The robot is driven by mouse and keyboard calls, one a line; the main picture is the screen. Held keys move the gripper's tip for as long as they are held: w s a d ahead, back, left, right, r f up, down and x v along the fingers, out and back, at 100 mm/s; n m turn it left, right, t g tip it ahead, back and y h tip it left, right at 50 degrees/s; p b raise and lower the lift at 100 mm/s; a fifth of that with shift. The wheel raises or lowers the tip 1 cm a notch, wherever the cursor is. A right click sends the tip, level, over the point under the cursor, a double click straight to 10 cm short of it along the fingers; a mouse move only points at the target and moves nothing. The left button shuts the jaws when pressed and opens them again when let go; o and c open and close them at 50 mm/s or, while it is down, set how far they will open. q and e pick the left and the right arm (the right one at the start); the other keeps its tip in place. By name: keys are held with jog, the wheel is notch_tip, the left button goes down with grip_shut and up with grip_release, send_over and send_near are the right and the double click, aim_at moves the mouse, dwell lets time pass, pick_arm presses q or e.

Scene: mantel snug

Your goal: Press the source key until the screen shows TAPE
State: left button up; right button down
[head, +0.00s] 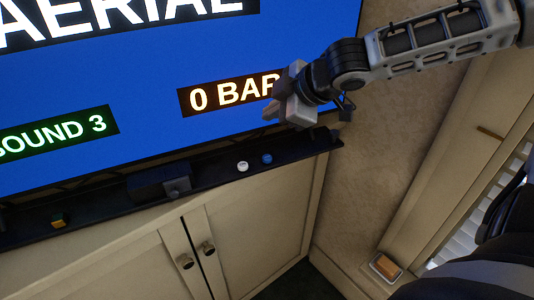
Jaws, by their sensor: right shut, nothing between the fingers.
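The screen (140,110) is blue and shows large white letters reading AERIAL, cut off at the top edge. Below it are a green label ending in "OUND 3" and an orange label reading "0 BAR", its right end covered by my gripper. On the dark ledge (215,177) under the screen are a white key (242,166), a blue key (267,158) and a yellow key (59,219). I cannot tell which one is the source key. My right gripper (272,112) is shut and empty, in front of the screen's lower right, above the blue key in the picture. My left gripper is not in view.
A dark box with a grey knob (178,187) sits on the ledge between the yellow and white keys. Below is a cream cabinet (110,265) with two round door knobs. A beige wall (375,165) and a slatted window (480,215) are at the right.

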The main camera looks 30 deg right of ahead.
aim_at(267, 159)
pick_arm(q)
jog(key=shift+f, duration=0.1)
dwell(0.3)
